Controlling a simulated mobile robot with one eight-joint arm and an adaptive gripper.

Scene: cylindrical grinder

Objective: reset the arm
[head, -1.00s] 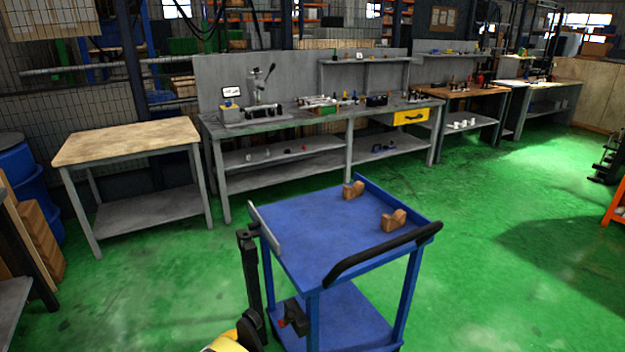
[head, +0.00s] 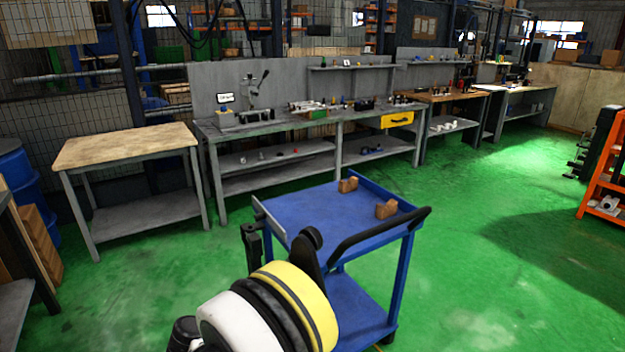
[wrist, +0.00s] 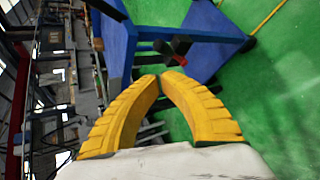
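My gripper (wrist: 161,79) shows in the wrist view with two curved yellow fingers. Their tips come together, and nothing is seen between them. Beyond the tips, the frame of the blue cart (wrist: 188,36) shows turned on its side. In the head view, a yellow, black and white part of my arm stands in front of the cart's near left side and hides part of it. My fingers cannot be made out in the head view.
The blue cart (head: 325,215) carries two brown blocks (head: 348,184) and has a black handle (head: 380,232). Behind it are a wooden-topped table (head: 125,145) and a long grey workbench (head: 290,124). An orange rack (head: 603,175) stands at right. Green floor lies open right of the cart.

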